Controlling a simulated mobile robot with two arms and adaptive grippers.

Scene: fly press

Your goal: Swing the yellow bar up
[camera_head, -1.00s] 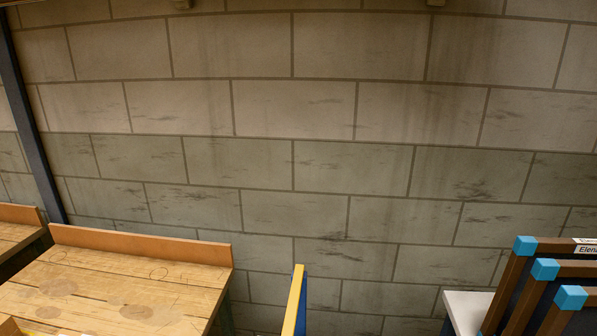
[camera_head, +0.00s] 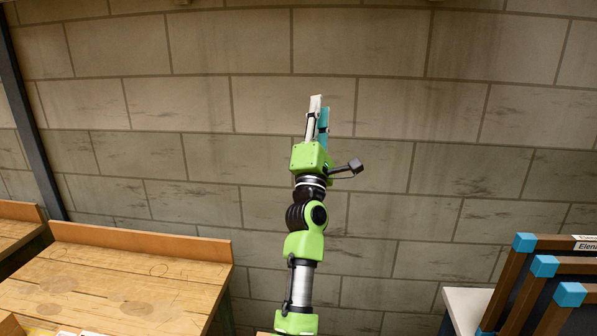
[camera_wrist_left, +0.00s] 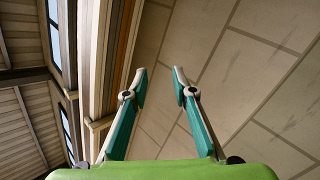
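My left arm rises from the bottom middle of the head view, and its gripper (camera_head: 318,106) points up in front of the block wall. In the left wrist view the two fingers of the left gripper (camera_wrist_left: 160,74) are apart with nothing between them, so it is open and empty. The yellow bar cannot be seen in either view now; my left arm stands across the place where a yellow and blue upright piece showed earlier. My right gripper is in neither view.
A wooden bench (camera_head: 130,284) with a raised back board is at the lower left. A white surface (camera_head: 466,308) and brown frames with blue corners (camera_head: 545,266) are at the lower right. The block wall (camera_head: 460,110) fills the back. The left wrist view shows wall and roof.

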